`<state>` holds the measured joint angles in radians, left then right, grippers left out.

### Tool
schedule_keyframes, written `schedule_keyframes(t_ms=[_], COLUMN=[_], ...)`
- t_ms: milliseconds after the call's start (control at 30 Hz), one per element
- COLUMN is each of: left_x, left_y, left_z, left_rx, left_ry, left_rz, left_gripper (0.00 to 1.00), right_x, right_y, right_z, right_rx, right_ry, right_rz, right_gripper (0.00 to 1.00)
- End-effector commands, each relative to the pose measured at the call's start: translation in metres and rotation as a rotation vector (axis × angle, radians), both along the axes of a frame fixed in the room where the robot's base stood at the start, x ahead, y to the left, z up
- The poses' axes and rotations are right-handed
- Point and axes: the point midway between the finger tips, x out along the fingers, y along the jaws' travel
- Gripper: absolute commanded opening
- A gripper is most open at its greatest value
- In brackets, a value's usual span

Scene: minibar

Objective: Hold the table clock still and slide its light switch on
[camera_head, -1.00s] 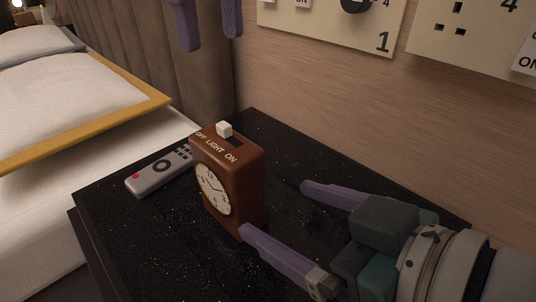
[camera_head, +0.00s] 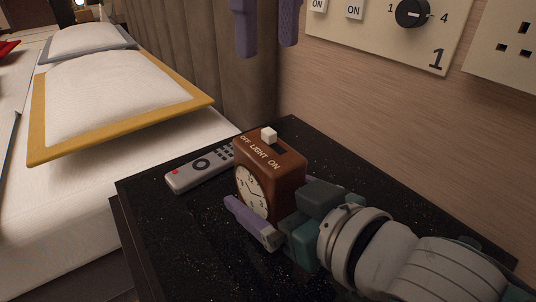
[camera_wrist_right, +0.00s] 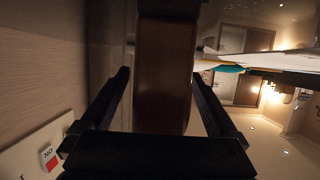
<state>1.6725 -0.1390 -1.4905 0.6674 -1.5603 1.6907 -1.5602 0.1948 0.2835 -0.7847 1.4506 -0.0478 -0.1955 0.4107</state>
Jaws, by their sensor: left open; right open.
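The brown table clock (camera_head: 272,172) stands upright on the black bedside table, its round white face towards the front left. On its top, the white light switch knob (camera_head: 269,135) sits at the OFF end of its slot; the dark, empty part of the slot lies towards ON. My right gripper (camera_head: 272,191) is open low around the clock, one finger in front of the face side and the other behind. In the right wrist view, the clock's brown side (camera_wrist_right: 163,75) stands between the two fingers, with gaps visible. My left gripper (camera_head: 267,48) is open and empty, above and behind the clock.
A grey remote (camera_head: 200,168) lies on the table (camera_head: 180,225) left of the clock. A wall panel (camera_head: 395,30) with switches and a dial is behind, with a socket plate (camera_head: 515,55) to its right. A bed (camera_head: 110,130) is at left. The table's front left is clear.

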Motion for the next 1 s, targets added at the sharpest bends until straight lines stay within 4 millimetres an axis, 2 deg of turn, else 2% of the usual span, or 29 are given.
schedule_keyframes(t_ms=[233, 1000], left_x=[0.0, 0.0], left_y=[0.0, 0.0], left_z=[0.0, 0.0], left_rx=[0.0, 0.0], left_ry=[0.0, 0.0], left_rz=[0.0, 0.0], left_gripper=[0.5, 0.5], right_x=[0.0001, -0.0001], right_y=[0.0004, 0.0003], right_z=[-0.0001, 0.0], right_rx=[0.0, 0.0], right_ry=[0.0, 0.0], right_rz=[0.0, 0.0], right_gripper=[0.94, 0.07])
